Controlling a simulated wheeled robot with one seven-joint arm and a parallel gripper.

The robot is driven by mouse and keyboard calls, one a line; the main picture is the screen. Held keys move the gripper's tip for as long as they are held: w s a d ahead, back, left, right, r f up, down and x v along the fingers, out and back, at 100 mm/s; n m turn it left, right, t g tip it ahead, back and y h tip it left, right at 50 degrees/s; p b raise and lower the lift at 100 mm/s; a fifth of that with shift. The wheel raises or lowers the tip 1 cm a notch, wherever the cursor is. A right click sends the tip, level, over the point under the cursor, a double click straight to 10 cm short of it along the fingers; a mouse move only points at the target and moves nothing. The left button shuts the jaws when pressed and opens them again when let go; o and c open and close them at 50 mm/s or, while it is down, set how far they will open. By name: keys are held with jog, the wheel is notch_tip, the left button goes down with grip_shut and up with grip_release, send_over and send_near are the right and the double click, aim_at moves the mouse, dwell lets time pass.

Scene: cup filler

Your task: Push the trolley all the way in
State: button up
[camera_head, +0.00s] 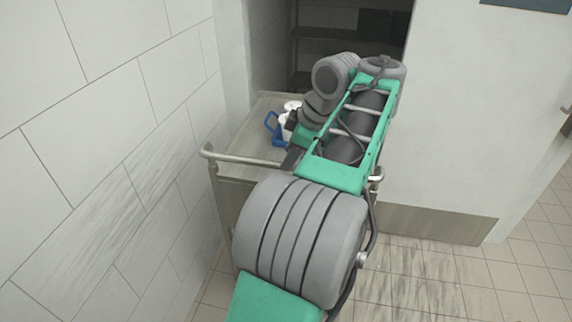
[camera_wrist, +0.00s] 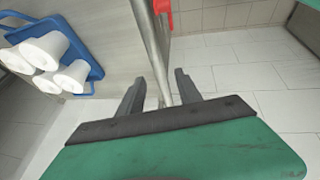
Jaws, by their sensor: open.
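The trolley (camera_head: 255,140) stands in the doorway with its pale flat top between the left wall and my arm. Its handle bar (camera_head: 235,159) faces me, and the bar's middle is hidden behind my arm. In the wrist view my gripper (camera_wrist: 159,80) is open, with one dark finger on each side of a metal tube (camera_wrist: 152,45) of the trolley. I cannot tell whether the fingers touch the tube. A blue tray (camera_wrist: 92,68) with several white cups (camera_wrist: 44,52) sits on the trolley top.
The tiled wall (camera_head: 110,130) runs close along the trolley's left side. A dark recess with shelves (camera_head: 345,35) lies behind the trolley. A pale door or panel (camera_head: 470,120) stands to the right. Tiled floor (camera_head: 450,285) is free at the lower right. A small red part (camera_wrist: 163,12) shows beside the tube.

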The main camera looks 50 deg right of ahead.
jog(key=x, duration=0.3)
jog(key=shift+w+f, duration=0.1)
jog(key=shift+f, duration=0.05)
jog(key=shift+c, duration=0.2)
grip_shut()
dwell(1.0)
